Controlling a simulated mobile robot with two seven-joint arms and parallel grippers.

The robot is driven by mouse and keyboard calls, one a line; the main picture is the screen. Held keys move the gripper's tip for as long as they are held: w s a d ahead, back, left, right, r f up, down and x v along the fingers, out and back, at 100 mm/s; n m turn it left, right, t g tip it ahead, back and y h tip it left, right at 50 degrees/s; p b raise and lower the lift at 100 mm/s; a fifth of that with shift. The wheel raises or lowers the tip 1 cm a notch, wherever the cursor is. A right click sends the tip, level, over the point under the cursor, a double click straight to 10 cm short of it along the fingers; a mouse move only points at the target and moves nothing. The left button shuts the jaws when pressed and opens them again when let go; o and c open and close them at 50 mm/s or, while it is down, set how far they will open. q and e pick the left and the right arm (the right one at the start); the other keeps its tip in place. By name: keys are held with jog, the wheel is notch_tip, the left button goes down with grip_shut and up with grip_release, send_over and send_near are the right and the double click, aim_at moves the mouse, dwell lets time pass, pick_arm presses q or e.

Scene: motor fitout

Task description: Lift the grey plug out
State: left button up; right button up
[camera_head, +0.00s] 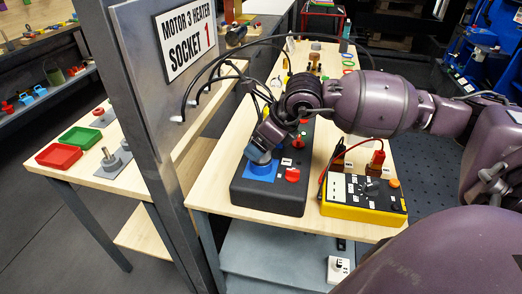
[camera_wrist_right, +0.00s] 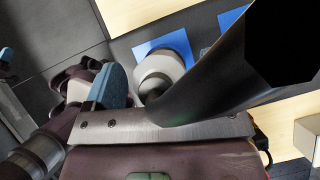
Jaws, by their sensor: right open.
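The grey plug (camera_head: 258,155) sits on a blue square (camera_head: 261,173) on top of a black box (camera_head: 268,199) in the head view. My right gripper (camera_head: 264,139) reaches down from above, right over the plug and partly covering it. In the right wrist view the plug (camera_wrist_right: 160,71) is a pale round piece on a blue square, seen beyond my open right gripper (camera_wrist_right: 150,100). I cannot tell whether the fingers touch it. My left gripper is in neither view.
A red knob (camera_head: 293,175) is on the same box. A yellow meter (camera_head: 363,197) with a red lead stands close on the right. A post with a "Socket 1" sign (camera_head: 184,39) and hanging black cables are on the left. Red and green trays (camera_head: 80,138) lie on the left table.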

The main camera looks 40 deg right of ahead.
jog(key=c, duration=1.1)
jog(key=shift+o, duration=0.2)
notch_tip(320, 180, up, 20)
jog(key=p, duration=0.1)
